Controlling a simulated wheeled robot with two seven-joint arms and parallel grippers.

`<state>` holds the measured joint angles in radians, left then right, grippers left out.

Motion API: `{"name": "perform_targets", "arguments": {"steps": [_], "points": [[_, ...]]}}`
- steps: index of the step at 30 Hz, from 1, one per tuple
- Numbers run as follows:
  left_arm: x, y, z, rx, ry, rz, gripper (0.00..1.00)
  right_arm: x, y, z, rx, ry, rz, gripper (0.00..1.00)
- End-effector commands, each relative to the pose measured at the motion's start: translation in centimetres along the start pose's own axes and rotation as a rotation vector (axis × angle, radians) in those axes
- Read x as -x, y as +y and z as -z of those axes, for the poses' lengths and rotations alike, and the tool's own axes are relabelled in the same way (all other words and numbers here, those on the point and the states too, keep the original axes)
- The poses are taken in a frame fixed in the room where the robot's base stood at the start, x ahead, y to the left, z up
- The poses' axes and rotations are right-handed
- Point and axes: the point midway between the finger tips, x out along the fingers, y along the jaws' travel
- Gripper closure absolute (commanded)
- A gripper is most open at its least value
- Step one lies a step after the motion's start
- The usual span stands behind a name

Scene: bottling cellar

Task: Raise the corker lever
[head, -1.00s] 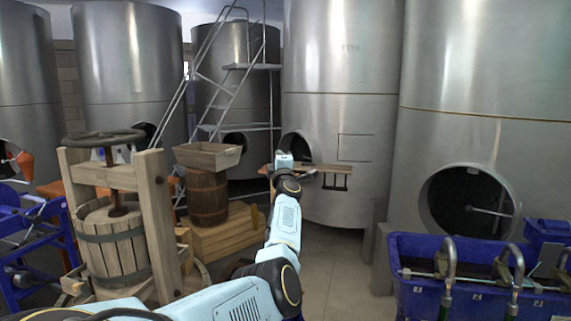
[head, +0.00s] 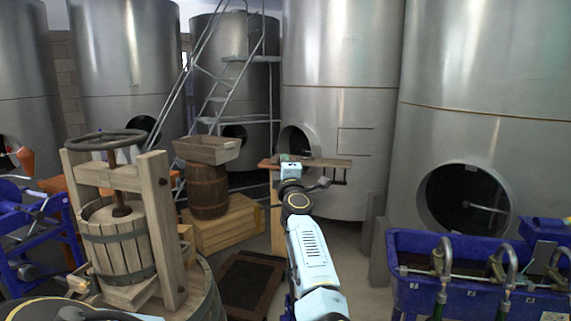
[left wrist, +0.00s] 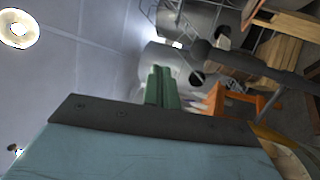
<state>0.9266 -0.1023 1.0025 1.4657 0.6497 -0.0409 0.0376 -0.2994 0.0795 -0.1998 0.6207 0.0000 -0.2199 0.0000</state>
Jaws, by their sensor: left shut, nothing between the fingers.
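A dark bar with a rounded end, which looks like the corker lever (left wrist: 255,66), crosses the upper right of that view, apart from the fingers. In the head view a short dark handle (head: 322,183) shows just right of my gripper; it is probably the same lever. The corker body is hidden behind my arm or too small to make out.
The wooden bench (head: 335,163) stands before steel tanks (head: 340,100). A wooden press (head: 158,220) stands at left, with a barrel (head: 207,190) and a wooden tray (head: 208,150) behind it. A blue bottling trough (head: 420,287) fills the lower right. Some floor is open between.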

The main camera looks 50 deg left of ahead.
Motion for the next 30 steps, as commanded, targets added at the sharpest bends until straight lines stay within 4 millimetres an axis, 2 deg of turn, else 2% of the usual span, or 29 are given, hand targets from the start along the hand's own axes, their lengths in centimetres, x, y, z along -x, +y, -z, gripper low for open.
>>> {"name": "perform_targets", "arguments": {"steps": [6, 25, 28, 30], "points": [[1.1, 0.6, 0.0, -0.001, 0.000, 0.000, 1.00, 0.0, 0.0, 0.0, 0.000, -0.001, 0.000, 0.44], [1.1, 0.7, 0.0, -0.002, 0.000, 0.000, 1.00, 0.0, 0.0, -0.1, 0.000, -0.002, 0.000, 0.44], [1.5, -0.3, -0.9, -0.027, -0.026, 0.003, 1.00, -0.4, 0.0, -0.1, 0.000, -0.002, 0.000, 0.44], [2.3, -2.1, -2.6, -0.078, -0.075, 0.010, 1.00, -1.0, 0.0, -0.2, 0.000, -0.002, 0.000, 0.44]]}}
